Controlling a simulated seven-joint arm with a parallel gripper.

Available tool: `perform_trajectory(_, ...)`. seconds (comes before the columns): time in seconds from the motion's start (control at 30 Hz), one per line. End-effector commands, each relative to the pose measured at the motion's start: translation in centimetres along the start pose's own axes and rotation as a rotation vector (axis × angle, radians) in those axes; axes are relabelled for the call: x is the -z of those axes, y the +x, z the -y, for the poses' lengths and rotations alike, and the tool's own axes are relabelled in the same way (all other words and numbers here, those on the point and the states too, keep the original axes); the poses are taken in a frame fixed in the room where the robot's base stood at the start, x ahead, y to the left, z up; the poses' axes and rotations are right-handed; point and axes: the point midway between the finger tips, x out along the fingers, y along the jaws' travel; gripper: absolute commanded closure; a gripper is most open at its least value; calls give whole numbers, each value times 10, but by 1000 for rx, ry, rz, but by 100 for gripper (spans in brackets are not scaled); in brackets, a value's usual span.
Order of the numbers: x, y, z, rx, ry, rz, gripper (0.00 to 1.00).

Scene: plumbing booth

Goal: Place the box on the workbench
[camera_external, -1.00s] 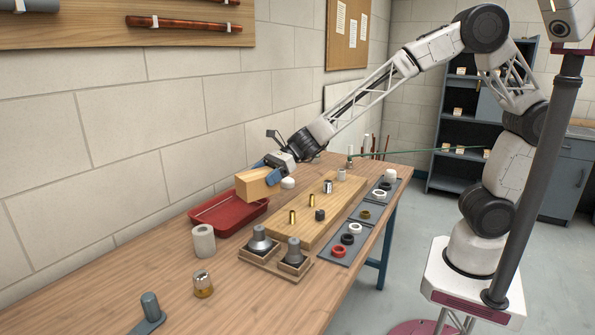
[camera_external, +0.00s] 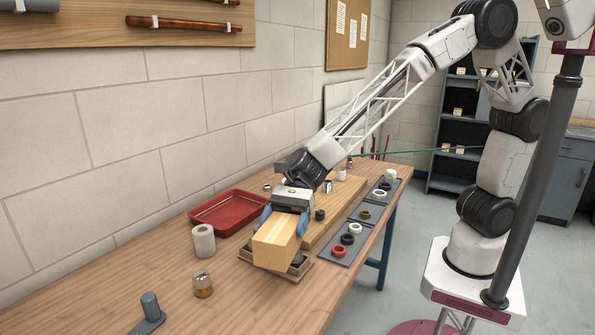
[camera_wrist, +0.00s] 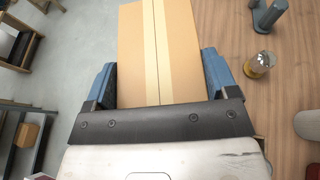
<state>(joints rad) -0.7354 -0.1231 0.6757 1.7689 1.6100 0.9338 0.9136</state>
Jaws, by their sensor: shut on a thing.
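The box (camera_external: 272,247) is a tan cardboard block with a paler strip along its top. My gripper (camera_external: 286,222) is shut on it, with blue fingers on two opposite sides. In the external view the box is in front of the wooden stand with grey fittings, hiding most of it; I cannot tell its exact height. In the wrist view the box (camera_wrist: 160,60) extends away between the fingers, with grey floor to its left and workbench to its right. The workbench (camera_external: 120,285) is a long wooden table along the wall.
A red tray (camera_external: 228,218), a white roll (camera_external: 203,241), a glass jar with amber base (camera_external: 202,285) and a grey-blue fixture (camera_external: 149,310) stand on the bench. Grey mats with rings (camera_external: 349,238) lie along its right edge.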

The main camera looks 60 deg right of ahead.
Motion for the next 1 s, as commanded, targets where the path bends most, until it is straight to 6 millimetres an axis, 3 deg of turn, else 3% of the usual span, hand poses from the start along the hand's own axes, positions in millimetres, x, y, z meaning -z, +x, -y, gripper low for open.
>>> perform_trajectory(0.2,-12,31,-35,-91,-38,0,53)
perform_trajectory(0.47,-21,54,-64,-165,-70,1,53)
perform_trajectory(0.8,42,79,-63,-163,-65,-1,53)
perform_trajectory(1.0,65,89,-63,-162,-68,1,53)
